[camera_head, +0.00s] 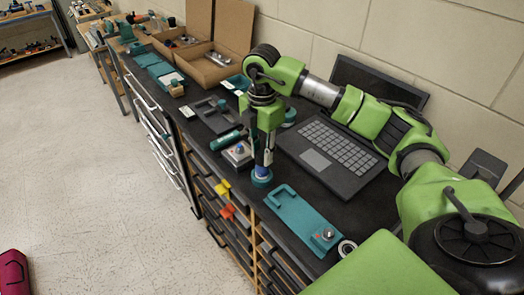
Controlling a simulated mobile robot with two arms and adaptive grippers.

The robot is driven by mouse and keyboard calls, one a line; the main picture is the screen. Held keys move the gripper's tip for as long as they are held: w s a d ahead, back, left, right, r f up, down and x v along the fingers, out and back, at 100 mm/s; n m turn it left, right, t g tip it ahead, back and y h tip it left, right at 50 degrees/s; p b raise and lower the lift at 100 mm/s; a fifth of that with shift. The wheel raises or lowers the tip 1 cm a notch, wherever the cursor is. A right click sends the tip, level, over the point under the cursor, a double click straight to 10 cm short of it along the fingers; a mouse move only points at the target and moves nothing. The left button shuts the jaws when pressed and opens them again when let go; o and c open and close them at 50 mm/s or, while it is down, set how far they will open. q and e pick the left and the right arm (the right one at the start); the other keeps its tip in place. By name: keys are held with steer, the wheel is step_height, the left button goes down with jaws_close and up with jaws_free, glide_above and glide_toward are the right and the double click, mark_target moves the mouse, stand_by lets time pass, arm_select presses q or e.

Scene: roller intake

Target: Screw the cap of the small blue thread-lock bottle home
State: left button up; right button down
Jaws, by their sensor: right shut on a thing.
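The small blue bottle (262,171) shows as a blue patch just under my right gripper, in a round teal holder (262,181) on the dark bench top. My right gripper (264,164) points straight down over it and is shut on its top. The fingers hide the cap, so I cannot tell the cap from the bottle or how it sits on the thread. My left gripper is not in view.
An open laptop (330,152) lies right of the gripper. A teal tray (305,221) with a metal part is in front, and a grey box with a knob (238,152) is close on the left. Cardboard boxes (207,66) stand farther back. The bench's front edge is near.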

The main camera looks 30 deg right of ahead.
steer(key=shift+m, duration=0.9)
steer(key=c, duration=1.7)
jaws_free()
